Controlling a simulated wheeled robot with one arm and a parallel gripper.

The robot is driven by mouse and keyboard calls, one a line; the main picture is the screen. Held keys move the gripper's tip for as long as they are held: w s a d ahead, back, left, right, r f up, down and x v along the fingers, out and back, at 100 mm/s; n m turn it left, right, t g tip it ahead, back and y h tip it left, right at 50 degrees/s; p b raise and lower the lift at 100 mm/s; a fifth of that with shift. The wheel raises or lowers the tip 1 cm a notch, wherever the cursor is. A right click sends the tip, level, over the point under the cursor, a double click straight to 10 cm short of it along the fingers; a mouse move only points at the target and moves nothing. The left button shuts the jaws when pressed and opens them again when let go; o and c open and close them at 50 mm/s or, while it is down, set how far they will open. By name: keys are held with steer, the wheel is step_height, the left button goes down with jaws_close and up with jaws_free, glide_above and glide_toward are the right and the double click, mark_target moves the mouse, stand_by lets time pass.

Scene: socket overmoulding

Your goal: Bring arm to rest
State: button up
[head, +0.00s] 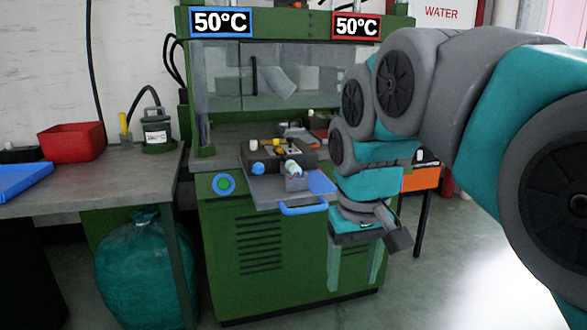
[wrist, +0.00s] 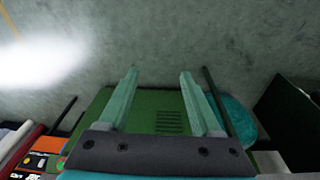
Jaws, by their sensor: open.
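My arm reaches in from the right in the head view. My gripper (head: 353,268) hangs with its fingers pointing down, in front of the right part of the green machine (head: 262,255). In the wrist view my gripper (wrist: 158,85) has its two teal fingers spread wide apart with nothing between them. Beyond the fingers lie the grey floor (wrist: 150,45) and the machine's green front (wrist: 160,118). The gripper is empty and appears clear of the machine, though the exact gap cannot be told.
The machine's drawer with a blue handle (head: 304,208) sticks out left of my gripper. A workbench (head: 110,188) at left carries a red bin (head: 72,141) and a blue tray (head: 22,180). A teal bag (head: 146,270) stands below. Floor at right (head: 470,260) is clear.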

steer(key=s+d+f+m+g, duration=0.1)
steer(key=s+d+f, duration=0.2)
steer(key=s+f, duration=0.6)
steer(key=s+d+f+m+g, duration=0.1)
steer(key=s+d+f+g, duration=0.1)
steer(key=s+f, duration=0.8)
steer(key=shift+s+d, duration=0.45)
steer(key=shift+s, duration=0.15)
